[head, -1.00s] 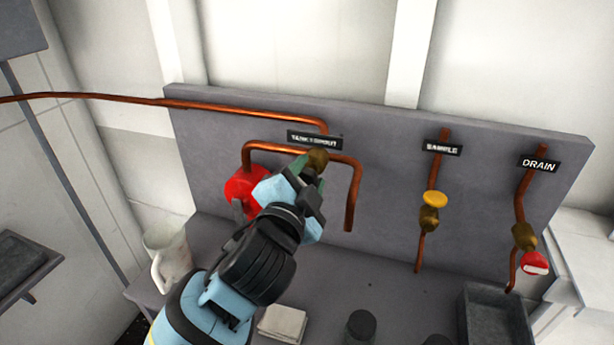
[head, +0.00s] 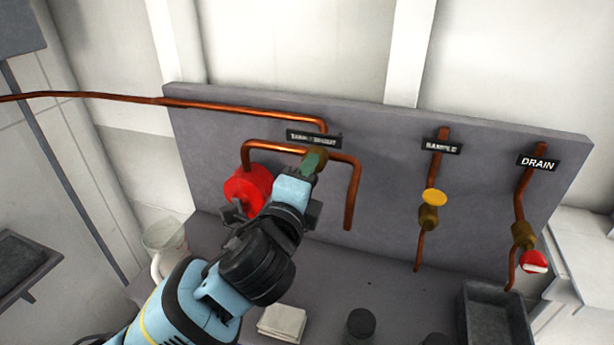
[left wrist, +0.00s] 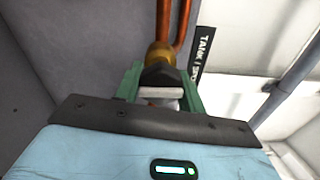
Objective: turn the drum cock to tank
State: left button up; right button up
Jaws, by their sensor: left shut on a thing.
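The brass drum cock (head: 321,153) sits on the copper pipes under the black label (head: 313,139), whose blurred lettering starts with TANK. My left gripper (head: 313,164) reaches up to it and covers its handle in the head view. In the left wrist view the brass body (left wrist: 158,54) shows beyond the fingers. A pale handle with a little red (left wrist: 160,93) lies between the green fingers, which are shut on it. The handle's exact pointing is hard to tell. My right gripper is not in view.
A red round part (head: 244,188) is on the panel (head: 395,170) left of the cock. A yellow-knobbed sample valve (head: 434,198) and a red-handled drain valve (head: 534,262) stand to the right. A pale jug (head: 165,240), cloth (head: 282,322) and grey tray (head: 494,325) are below.

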pick_arm(q)
jog(key=shift+m, duration=0.3)
jog(key=o, duration=1)
jog(key=v, duration=0.8)
jog(key=shift+w, duration=0.1)
